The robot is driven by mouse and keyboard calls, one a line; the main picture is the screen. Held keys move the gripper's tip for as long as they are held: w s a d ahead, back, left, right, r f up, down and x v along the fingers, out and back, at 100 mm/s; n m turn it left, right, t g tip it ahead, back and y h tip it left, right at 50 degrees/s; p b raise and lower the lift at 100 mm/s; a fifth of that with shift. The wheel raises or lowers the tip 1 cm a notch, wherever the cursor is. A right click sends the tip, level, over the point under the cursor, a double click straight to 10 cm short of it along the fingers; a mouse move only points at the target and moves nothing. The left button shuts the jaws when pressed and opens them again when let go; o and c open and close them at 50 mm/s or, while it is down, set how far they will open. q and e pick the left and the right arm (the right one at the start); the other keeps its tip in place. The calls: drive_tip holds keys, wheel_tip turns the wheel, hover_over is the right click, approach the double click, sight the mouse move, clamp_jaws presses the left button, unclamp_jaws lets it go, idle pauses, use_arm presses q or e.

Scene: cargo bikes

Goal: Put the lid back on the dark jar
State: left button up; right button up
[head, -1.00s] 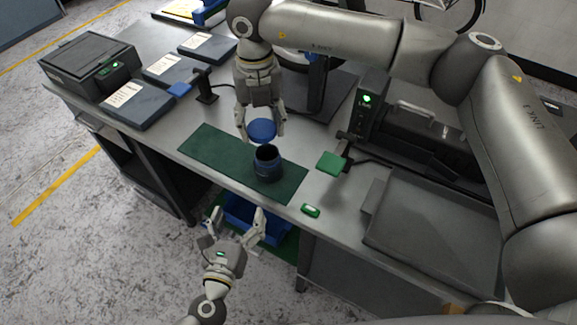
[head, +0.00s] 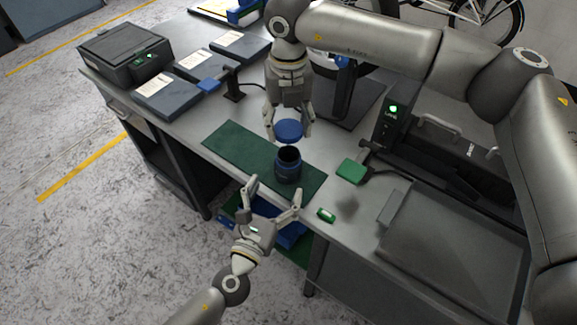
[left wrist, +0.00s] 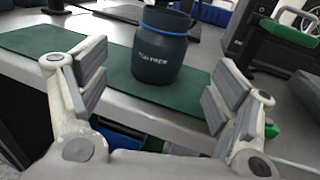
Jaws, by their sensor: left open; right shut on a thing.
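The dark jar (head: 288,168) stands upright and open on the green mat (head: 238,147). In the left wrist view the jar (left wrist: 160,48) shows a blue ring at its neck and sits ahead, between the fingers in the picture. My right gripper (head: 288,128) is shut on the blue lid (head: 288,131), held level above and just behind the jar, apart from it. My left gripper (head: 272,200) is open and empty, in front of the table's front edge, short of the jar. It also shows in the left wrist view (left wrist: 158,100).
A small green object (head: 326,215) lies near the front edge, right of the mat. A green pad (head: 351,171) and a grey tray (head: 455,245) are to the right. A blue bin (head: 290,235) is below the table edge. Dark boxes (head: 168,95) stand at left.

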use_arm(q)
drive_tip(key=x, duration=0.8)
drive_tip(key=c, duration=1.5)
use_arm(e)
hover_over(288, 148)
drive_tip(key=s, duration=0.3)
drive_tip(key=shift+w+f, duration=0.15)
drive_tip(key=shift+f, duration=1.1)
drive_tip(key=shift+w+f, duration=0.1)
drive_tip(key=shift+f, duration=1.15)
drive_tip(key=shift+f, duration=0.9)
drive_tip(key=shift+f, duration=0.55)
